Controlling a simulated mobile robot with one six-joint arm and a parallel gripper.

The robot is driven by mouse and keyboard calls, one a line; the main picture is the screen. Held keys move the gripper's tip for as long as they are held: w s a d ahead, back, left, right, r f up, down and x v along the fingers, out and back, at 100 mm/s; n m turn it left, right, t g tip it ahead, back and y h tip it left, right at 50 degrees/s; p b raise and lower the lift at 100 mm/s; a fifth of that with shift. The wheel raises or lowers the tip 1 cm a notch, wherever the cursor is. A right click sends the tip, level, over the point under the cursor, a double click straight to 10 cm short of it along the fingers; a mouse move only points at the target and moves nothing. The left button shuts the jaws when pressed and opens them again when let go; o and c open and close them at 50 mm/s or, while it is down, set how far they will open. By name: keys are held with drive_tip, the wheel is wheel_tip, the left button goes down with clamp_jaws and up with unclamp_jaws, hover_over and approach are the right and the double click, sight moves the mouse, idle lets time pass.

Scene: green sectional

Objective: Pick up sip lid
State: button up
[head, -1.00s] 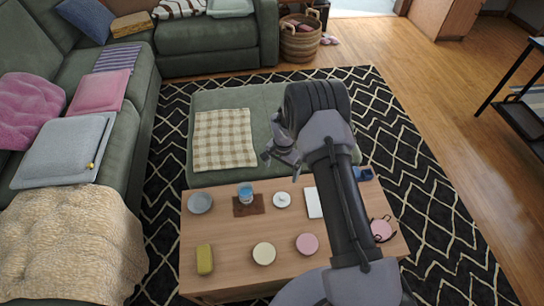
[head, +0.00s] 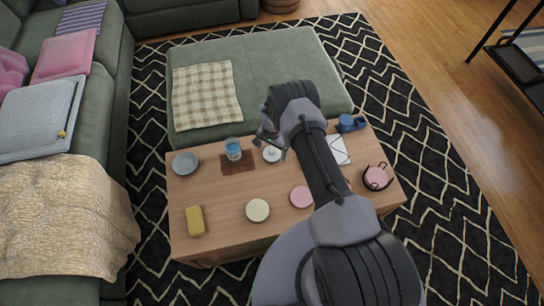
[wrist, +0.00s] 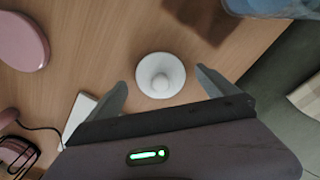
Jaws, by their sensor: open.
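The sip lid (wrist: 160,76), a white round disc with a raised knob in its middle, lies flat on the wooden table. In the head view the lid (head: 271,155) is partly behind my arm. My gripper (wrist: 162,84) is open and empty above the lid. In the wrist view the lid shows between and just beyond the two fingertips, apart from both. In the head view my gripper (head: 269,138) is over the table's far edge, close to the lid.
A blue cup (head: 233,149) stands on a brown mat (head: 238,167) left of the lid. A grey bowl (head: 185,163), yellow block (head: 194,221), cream disc (head: 257,210), pink disc (head: 301,197) and white pad (head: 339,150) share the table. A green ottoman (head: 290,65) stands behind.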

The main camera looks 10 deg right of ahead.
drive_tip(key=shift+f, duration=0.25)
drive_tip(key=c, duration=1.4)
